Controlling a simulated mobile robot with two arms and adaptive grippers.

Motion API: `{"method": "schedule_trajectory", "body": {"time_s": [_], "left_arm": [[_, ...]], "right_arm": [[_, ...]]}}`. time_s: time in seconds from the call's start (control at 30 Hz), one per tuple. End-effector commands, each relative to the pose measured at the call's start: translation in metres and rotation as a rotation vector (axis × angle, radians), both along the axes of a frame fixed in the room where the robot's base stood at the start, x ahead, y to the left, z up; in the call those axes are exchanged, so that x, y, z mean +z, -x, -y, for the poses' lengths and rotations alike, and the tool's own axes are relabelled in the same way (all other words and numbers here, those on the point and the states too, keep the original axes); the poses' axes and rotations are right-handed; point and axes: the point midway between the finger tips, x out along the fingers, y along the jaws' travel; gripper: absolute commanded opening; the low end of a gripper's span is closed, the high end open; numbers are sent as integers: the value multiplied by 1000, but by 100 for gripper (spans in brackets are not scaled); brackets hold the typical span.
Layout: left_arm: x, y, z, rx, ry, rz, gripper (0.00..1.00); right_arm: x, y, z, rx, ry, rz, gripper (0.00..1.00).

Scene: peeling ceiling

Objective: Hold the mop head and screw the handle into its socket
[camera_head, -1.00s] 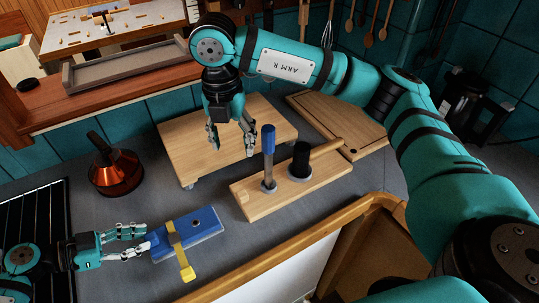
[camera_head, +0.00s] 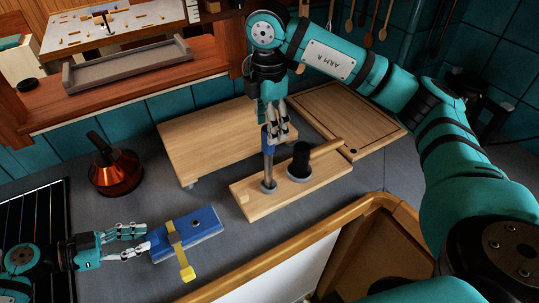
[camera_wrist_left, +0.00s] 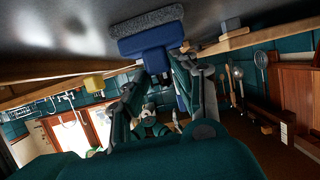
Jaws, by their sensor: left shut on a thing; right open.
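The mop head (camera_head: 205,233), a flat blue block with a small dark socket hole on top, lies on the grey counter. My left gripper (camera_head: 143,244) is shut on its left end. In the left wrist view the blue mop head (camera_wrist_left: 150,40) shows a grey pad edge, with my left fingers (camera_wrist_left: 172,88) on its narrow end. The handle (camera_head: 269,173), a grey rod with a blue upper end, stands upright in a wooden stand (camera_head: 250,201). My right gripper (camera_head: 275,133) points down, open, with its fingers at the handle's blue top; contact cannot be told.
A yellow strap-like piece (camera_head: 186,268) crosses the mop head. A copper kettle (camera_head: 115,175) is at left. Counter between mop head and stand is clear.

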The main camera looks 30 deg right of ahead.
Motion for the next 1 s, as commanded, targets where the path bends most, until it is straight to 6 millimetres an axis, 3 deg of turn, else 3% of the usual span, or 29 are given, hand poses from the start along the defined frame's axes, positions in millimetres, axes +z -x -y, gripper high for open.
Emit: {"method": "schedule_trajectory", "body": {"time_s": [0.2, 0.4, 0.83, 1.0], "left_arm": [[-5, 1, -1, 0, -8, -6, 0], [-5, 1, -1, 0, -8, -6, 0], [-5, 1, -1, 0, -7, -6, 0], [-5, 1, -1, 0, -7, -6, 0]], "right_arm": [[-33, 1, 0, 0, 0, -3, 57], [-52, 0, 0, 0, 0, 0, 57], [-59, 0, 0, 1, -1, 1, 57], [-59, 0, 0, 1, -1, 1, 36]]}}
